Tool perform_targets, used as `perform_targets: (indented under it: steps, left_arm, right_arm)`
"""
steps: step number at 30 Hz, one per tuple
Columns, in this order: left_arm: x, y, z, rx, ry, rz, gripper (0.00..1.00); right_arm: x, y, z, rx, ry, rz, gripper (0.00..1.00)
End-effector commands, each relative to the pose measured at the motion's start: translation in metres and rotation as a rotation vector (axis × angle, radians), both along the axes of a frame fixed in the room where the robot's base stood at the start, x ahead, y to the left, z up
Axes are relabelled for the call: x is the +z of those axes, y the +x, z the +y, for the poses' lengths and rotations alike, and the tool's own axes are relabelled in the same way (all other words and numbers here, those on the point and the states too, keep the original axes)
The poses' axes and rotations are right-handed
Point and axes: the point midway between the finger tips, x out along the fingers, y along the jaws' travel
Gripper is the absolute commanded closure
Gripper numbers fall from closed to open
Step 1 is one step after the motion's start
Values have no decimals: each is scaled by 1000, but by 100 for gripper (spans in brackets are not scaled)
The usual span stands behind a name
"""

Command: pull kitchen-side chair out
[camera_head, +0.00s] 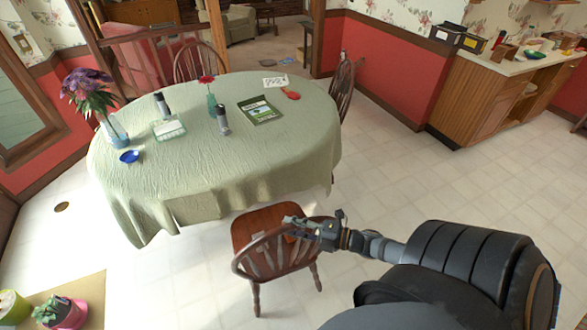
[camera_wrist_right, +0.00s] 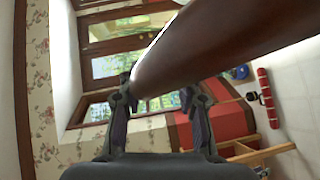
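A brown wooden chair (camera_head: 268,222) with a spindle back stands at the near side of the table (camera_head: 225,180), its seat front close to the cloth. My right gripper (camera_head: 290,224) is at the top of this chair's back, on its right side. In the right wrist view, the fingers of my right gripper (camera_wrist_right: 160,103) are spread apart. A dark brown curved rail (camera_wrist_right: 215,38) fills the view just past the fingertips and passes close to the left finger; I cannot tell whether it touches. My left gripper is not in view.
Another chair (camera_head: 343,88) stands at the table's right end, and one (camera_head: 198,62) behind it. A wooden counter (camera_head: 490,100) is at the upper right. Tiled floor (camera_head: 400,165) is clear between table and counter. Flower pots (camera_head: 64,312) are at the lower left.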

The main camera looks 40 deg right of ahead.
Motion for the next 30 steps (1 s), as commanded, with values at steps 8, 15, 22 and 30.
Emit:
perform_targets:
  steps: [8, 15, 22, 30]
  left_arm:
    - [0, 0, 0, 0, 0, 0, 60]
    - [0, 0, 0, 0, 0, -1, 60]
    - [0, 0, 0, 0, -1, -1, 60]
    - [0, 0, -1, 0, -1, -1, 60]
  right_arm:
    - [2, 1, 0, 0, 2, -3, 54]
    - [3, -12, -7, 4, 1, 1, 54]
    - [8, -53, -31, 7, 0, 6, 54]
    - [15, -93, -56, 5, 0, 3, 54]
